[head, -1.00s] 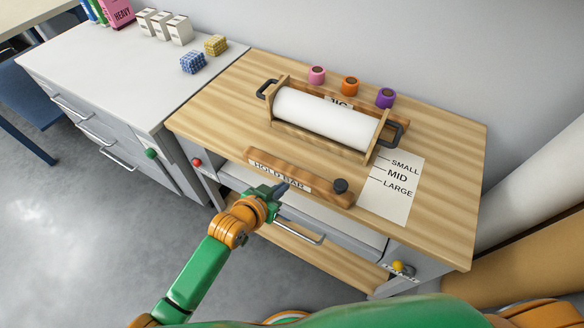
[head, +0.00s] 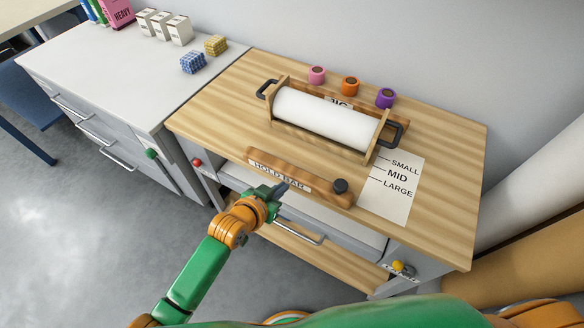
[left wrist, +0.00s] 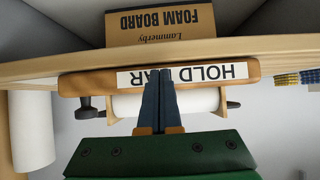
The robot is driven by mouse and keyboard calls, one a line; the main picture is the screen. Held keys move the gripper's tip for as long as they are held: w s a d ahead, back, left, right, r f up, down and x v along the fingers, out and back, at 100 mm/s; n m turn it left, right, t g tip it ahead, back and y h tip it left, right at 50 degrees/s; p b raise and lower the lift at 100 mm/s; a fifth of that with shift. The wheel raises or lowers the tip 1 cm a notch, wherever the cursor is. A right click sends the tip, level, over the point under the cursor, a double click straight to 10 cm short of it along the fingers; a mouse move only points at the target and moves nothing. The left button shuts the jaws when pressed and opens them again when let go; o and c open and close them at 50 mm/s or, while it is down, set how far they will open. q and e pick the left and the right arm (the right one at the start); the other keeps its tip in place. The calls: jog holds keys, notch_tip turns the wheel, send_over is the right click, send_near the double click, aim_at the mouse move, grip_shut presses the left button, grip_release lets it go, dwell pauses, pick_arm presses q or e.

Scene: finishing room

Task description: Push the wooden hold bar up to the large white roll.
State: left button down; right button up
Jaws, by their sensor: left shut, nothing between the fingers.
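The wooden hold bar (head: 300,177) lies along the front of the wooden bench top, with a "HOLD BAR" label on its front face and a dark knob at its right end. The large white roll (head: 325,118) rests in a wooden cradle behind it, with bare bench between the two. My left gripper (head: 282,188) is shut and empty, its fingertips at the middle of the bar's front face. In the left wrist view the dark fingers (left wrist: 159,105) overlap the label of the hold bar (left wrist: 90,83); I cannot tell if they touch it. My right gripper is not in view.
A card (head: 393,187) marked SMALL, MID, LARGE lies right of the bar. Pink, orange (head: 350,86) and purple small rolls stand behind the cradle. A white-topped cabinet (head: 110,75) with boxes adjoins on the left. Dark handles (head: 392,133) stick out at the cradle's ends.

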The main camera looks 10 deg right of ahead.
aim_at(291, 172)
pick_arm(q)
jog(key=shift+w, duration=0.1)
dwell(0.3)
jog(key=shift+w+d+b, duration=0.8)
jog(key=shift+w+d, duration=0.1)
jog(key=shift+w, duration=0.3)
jog(key=shift+w+d+b, duration=0.8)
jog(key=shift+w+d, duration=0.1)
jog(key=shift+w, duration=0.3)
jog(key=shift+w+d+f+b, duration=0.1)
jog(key=shift+w+d+b, duration=0.7)
jog(key=shift+w+b, duration=0.4)
jog(key=shift+w+d+b, duration=0.8)
jog(key=shift+w+b, duration=0.2)
jog(key=shift+b, duration=0.4)
jog(key=shift+w+d+b, duration=0.2)
jog(key=shift+w+b, duration=0.05)
jog(key=shift+b, duration=0.05)
